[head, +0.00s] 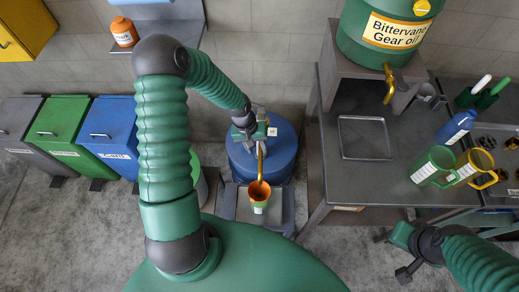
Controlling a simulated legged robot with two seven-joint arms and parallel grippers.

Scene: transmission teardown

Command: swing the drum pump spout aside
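The blue drum (284,158) stands on the floor against the back wall, left of the workbench. Its brass pump spout (260,164) points toward me, with its lower end over an orange-mouthed container (259,205) with a white label. My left gripper (258,134) is at the top of the pump, right at the upper end of the spout. The gripper and pump overlap, so I cannot tell whether the fingers touch or hold the spout. My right gripper (404,272) is low at the right, in front of the bench and away from the drum; its finger opening is unclear.
The container stands on a grey stand (284,212) before the drum.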

